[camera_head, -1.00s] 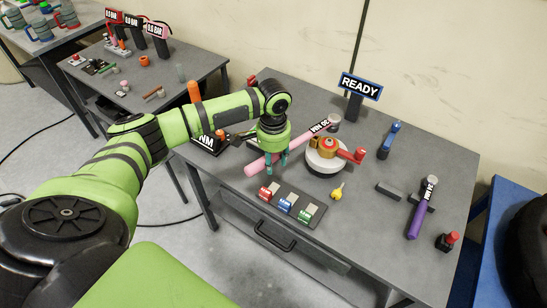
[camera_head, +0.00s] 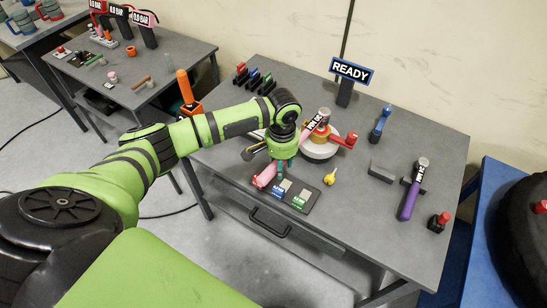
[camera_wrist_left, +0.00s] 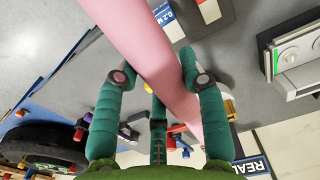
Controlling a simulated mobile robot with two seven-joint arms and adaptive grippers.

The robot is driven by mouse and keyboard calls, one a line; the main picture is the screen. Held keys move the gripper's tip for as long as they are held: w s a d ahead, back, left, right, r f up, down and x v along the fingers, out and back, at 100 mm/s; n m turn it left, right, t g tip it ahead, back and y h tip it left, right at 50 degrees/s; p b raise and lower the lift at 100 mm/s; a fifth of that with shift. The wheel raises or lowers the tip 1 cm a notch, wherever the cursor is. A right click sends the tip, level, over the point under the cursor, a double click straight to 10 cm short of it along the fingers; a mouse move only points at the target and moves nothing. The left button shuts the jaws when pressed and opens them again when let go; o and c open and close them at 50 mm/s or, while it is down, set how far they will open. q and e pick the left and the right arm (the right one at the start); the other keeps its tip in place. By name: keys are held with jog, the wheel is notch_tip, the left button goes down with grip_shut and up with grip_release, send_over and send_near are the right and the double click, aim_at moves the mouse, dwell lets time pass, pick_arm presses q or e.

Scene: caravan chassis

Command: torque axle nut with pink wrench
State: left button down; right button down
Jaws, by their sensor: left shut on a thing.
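My left gripper (camera_head: 284,163) is shut on the pink wrench (camera_head: 264,178). In the left wrist view, the teal fingers (camera_wrist_left: 161,78) close around its pink handle (camera_wrist_left: 150,50). In the head view, the handle's end lies over the coloured block tray, and the grey head with its label reaches up over the hub. The orange axle nut (camera_head: 317,136) sits on the round white hub (camera_head: 318,153), with a red handle (camera_head: 347,141) on its right. I cannot tell whether the wrench head touches the nut. The right gripper is out of view.
The tray (camera_head: 310,206) with blue and green blocks and a yellow key-like piece (camera_head: 330,178) lie in front. The READY sign (camera_head: 352,71) stands behind.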

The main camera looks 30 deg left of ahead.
pick_arm(q)
jog(key=w+d+f+n, duration=0.1)
jog(key=d+n, duration=0.4)
jog(key=d, duration=0.6)
jog(key=shift+w+d+n, duration=0.25)
jog(key=shift+d+n, duration=0.05)
jog(key=shift+f+b, duration=0.3)
jog(key=shift+f, duration=0.45)
dwell(0.6)
jog(key=shift+a, duration=0.1)
jog(key=a+m, duration=0.8)
jog(key=a, duration=0.8)
jog(key=shift+s+a, duration=0.3)
dwell(2.7)
